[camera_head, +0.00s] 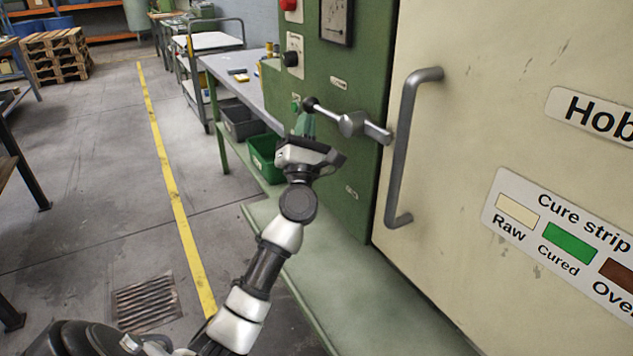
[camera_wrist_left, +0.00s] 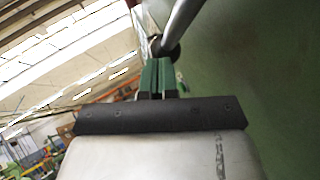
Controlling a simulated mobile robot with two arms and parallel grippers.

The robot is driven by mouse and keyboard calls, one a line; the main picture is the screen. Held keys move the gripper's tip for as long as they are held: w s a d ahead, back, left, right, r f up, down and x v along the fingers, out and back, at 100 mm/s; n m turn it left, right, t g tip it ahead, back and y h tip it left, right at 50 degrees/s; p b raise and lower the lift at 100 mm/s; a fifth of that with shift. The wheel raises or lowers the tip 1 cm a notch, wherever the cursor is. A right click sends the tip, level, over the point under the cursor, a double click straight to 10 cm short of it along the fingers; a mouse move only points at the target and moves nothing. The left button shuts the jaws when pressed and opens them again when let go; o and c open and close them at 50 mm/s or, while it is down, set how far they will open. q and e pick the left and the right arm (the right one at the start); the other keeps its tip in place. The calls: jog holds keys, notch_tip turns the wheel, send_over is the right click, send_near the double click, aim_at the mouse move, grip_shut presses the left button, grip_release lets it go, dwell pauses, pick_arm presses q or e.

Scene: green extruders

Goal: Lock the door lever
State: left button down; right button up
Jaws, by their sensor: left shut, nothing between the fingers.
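The door lever (camera_head: 350,122) is a grey metal handle with a dark ball knob at its left end. My left gripper (camera_head: 304,124) has green fingers and is just below the knob end. In the left wrist view the gripper (camera_wrist_left: 158,76) is shut with nothing between its fingers. The lever's rod and dark knob (camera_wrist_left: 166,50) show just beyond the fingertips there. I cannot tell whether the fingertips touch the knob. My right gripper is not in view.
The cream door (camera_head: 480,120) has a vertical grey pull handle (camera_head: 402,150) to the right of the lever. The green control panel (camera_head: 350,80) carries knobs and a gauge. A workbench (camera_head: 240,85) with bins below stands behind on the left. The floor on the left is mostly open.

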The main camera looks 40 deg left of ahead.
pick_arm(q)
jog(key=s+d+f, duration=0.3)
jog(key=s+d, duration=0.5)
jog(key=s, duration=0.4)
jog(key=shift+s+d+f+p, duration=0.15)
jog(key=shift+s+p, duration=0.25)
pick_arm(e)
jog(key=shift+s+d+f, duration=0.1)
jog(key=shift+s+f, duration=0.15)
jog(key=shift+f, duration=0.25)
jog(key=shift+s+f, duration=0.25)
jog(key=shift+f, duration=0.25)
